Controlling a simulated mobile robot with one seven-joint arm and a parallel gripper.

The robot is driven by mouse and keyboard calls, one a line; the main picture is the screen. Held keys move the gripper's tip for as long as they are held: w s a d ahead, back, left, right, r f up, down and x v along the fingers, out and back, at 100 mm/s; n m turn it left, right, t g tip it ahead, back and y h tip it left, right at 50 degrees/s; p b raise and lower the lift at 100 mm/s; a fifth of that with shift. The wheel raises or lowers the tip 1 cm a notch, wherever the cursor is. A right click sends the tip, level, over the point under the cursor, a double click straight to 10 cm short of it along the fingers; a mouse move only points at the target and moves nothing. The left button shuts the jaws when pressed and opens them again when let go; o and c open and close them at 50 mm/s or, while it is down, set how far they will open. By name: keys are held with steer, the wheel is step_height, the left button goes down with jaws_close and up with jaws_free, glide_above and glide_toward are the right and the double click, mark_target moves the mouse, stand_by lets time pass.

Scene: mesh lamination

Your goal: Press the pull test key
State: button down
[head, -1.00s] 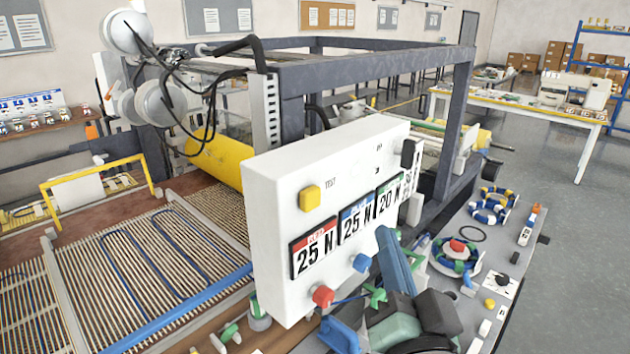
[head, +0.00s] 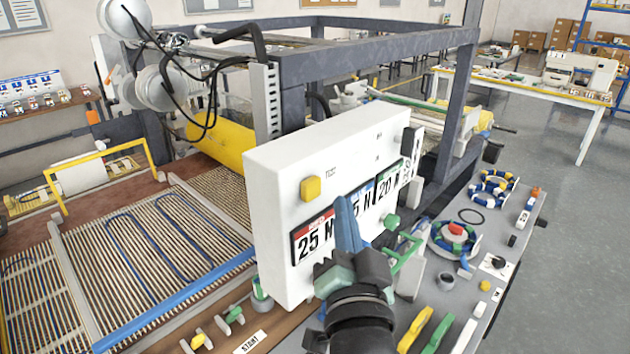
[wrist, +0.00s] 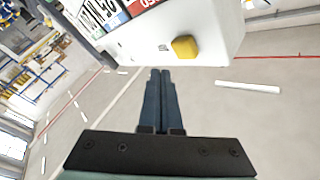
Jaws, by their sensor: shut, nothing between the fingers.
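In the wrist view the fingertips (wrist: 161,73) point toward the panel's edge and appear apart from the key.
The panel carries a red-topped 25 N display (head: 314,238) and a 20 N display (head: 389,183). A grey bench (head: 475,275) with coloured rings and small parts lies to the right. A grey frame (head: 370,50) stands behind the panel.

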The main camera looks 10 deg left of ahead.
mark_target(321, 188)
steer(key=shift+w+a+p, duration=0.3)
steer(key=shift+w+a, duration=0.3)
steer(key=shift+a, duration=0.3)
stand_by(1.4)
steer(key=shift+w+a, duration=0.25)
steer(key=shift+a, duration=0.05)
steer(key=shift+w+a+p, duration=0.35)
steer(key=shift+a+p, duration=0.1)
steer(key=shift+a, duration=0.05)
stand_by(1.1)
steer(key=shift+d, duration=0.1)
steer(key=shift+s+d+b, duration=0.35)
steer(key=shift+s+d, duration=0.25)
steer(key=shift+d, duration=0.1)
